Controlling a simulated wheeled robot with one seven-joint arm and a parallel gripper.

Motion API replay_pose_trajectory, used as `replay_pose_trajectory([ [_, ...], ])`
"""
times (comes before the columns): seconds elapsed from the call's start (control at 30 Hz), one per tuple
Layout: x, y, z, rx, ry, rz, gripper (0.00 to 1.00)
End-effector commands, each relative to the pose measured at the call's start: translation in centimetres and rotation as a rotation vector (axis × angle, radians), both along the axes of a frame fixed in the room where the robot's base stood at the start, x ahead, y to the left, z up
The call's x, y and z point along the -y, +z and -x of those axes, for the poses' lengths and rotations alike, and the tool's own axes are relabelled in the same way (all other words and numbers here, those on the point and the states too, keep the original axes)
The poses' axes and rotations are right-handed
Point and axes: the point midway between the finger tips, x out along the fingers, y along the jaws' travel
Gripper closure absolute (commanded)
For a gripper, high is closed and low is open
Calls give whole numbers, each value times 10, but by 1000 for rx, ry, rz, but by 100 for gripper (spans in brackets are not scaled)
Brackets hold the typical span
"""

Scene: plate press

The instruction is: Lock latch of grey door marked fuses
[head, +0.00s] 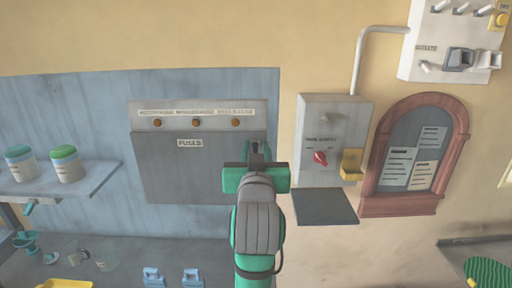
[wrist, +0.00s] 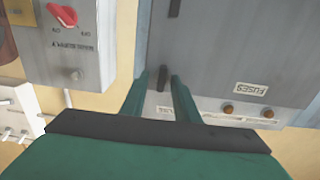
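The grey door (head: 185,170) marked FUSES is on a wall box and looks shut or nearly so. Its label (wrist: 251,89) and grey face (wrist: 225,45) also show in the wrist view, upside down. A small dark upright piece (wrist: 161,77), which looks like the latch, sits near the door's side edge. A second dark piece (wrist: 174,8) shows farther along that edge. My gripper (wrist: 159,80) is open, its two green fingers apart on either side of the first dark piece; contact cannot be told. In the head view my gripper (head: 254,158) covers that edge of the door.
A grey box with a red knob (head: 320,158) and a yellow part (head: 351,164) is close on the right, with a dark shelf (head: 325,207) below. A wooden-framed notice board (head: 413,155) hangs farther right. A shelf with jars (head: 67,164) is at the left.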

Motion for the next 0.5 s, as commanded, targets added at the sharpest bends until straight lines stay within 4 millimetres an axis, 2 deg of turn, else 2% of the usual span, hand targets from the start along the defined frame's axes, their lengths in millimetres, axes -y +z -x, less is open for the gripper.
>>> replay_pose_trajectory([
  [0.27, -3, 0, -1, 0, 5, 0, 72],
  [0.3, -3, 0, -1, 0, 5, 0, 77],
  [0.4, -3, 0, -1, 0, 5, 0, 100],
  [0.5, -3, 0, -1, 0, 5, 0, 100],
])
